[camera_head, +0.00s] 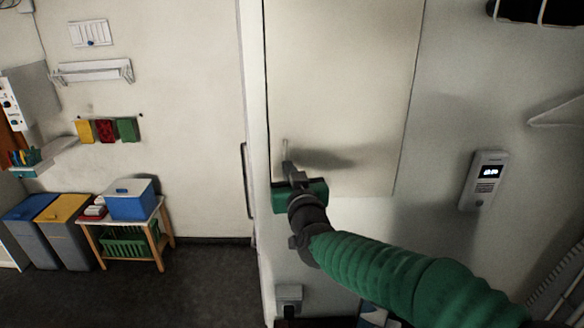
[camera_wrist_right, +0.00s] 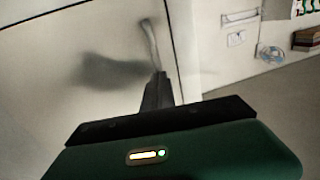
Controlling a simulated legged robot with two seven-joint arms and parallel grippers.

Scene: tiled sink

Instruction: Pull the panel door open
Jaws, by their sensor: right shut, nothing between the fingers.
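The panel door (camera_head: 340,75) is a flat cream panel on the wall, lying flush within thin dark outlines as far as I can see. It also fills the left of the right wrist view (camera_wrist_right: 45,75). A slim pale handle (camera_head: 285,147) stands near its lower left edge; in the right wrist view the handle (camera_wrist_right: 151,42) rises just beyond my fingertips. My right gripper (camera_head: 287,165) is shut and empty, its tips at the lower end of the handle; whether they touch it I cannot tell. The right gripper's fingers (camera_wrist_right: 157,85) point at the handle. My left gripper is not in view.
An intercom with a lit display (camera_head: 486,172) is on the wall to the right. A small grey box (camera_head: 289,295) is low on the wall. At the left stand bins (camera_head: 65,208) and a small table with a blue box (camera_head: 131,200). The dark floor (camera_head: 200,280) before them is clear.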

